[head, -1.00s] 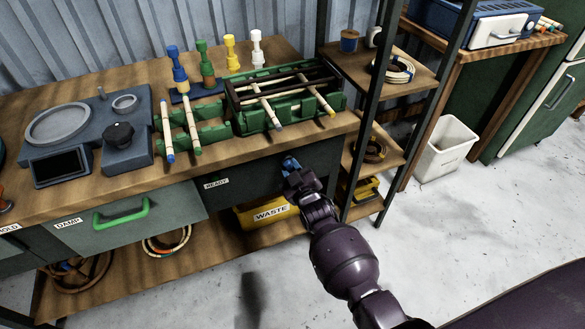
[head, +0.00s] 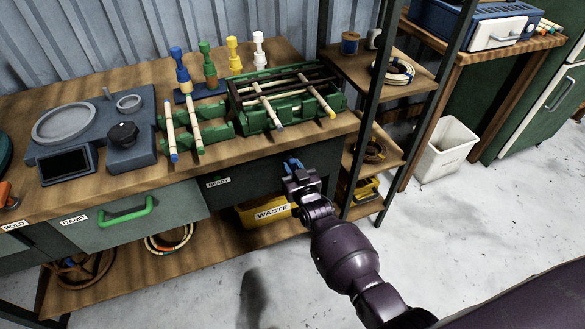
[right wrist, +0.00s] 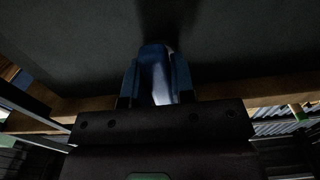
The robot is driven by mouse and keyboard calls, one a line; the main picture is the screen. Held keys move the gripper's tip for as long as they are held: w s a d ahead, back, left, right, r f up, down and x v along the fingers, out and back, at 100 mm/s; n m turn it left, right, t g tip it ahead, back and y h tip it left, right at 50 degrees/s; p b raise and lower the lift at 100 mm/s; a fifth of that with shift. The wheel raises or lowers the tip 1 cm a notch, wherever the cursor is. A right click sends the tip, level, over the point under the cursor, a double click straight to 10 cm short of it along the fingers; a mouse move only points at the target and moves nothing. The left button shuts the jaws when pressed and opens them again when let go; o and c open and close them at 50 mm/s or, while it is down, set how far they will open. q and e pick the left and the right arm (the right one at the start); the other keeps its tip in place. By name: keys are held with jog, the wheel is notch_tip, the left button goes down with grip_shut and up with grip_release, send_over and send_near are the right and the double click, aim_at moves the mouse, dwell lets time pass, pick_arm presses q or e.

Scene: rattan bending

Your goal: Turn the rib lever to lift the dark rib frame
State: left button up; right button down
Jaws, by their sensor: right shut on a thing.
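The dark rib frame (head: 300,79) lies across the top of the green rack (head: 252,122) on the bench. Two pale rods lean over the rack's front side. My right gripper (head: 293,166) is at the bench's front face, below and in front of the rack. It is shut on the blue rib lever (right wrist: 160,75), which shows between the fingers in the right wrist view. Most of the lever is hidden by the gripper in the head view. My left gripper is not in view.
Two more rods (head: 170,130) rest on green holders to the left. Colored pegs (head: 181,68) stand behind. A grey drawer with a green handle (head: 126,211) is at left. A yellow waste bin (head: 265,213) sits below. A black shelf post (head: 366,105) stands close at right.

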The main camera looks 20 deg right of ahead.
jog(key=c, duration=1)
grip_release()
jog(key=shift+o, duration=0.2)
jog(key=shift+s, duration=0.15)
jog(key=shift+s, duration=0.3)
jog(key=s+p, duration=0.2)
jog(key=s, duration=0.8)
jog(key=shift+d, duration=0.15)
jog(key=shift+f, duration=0.1)
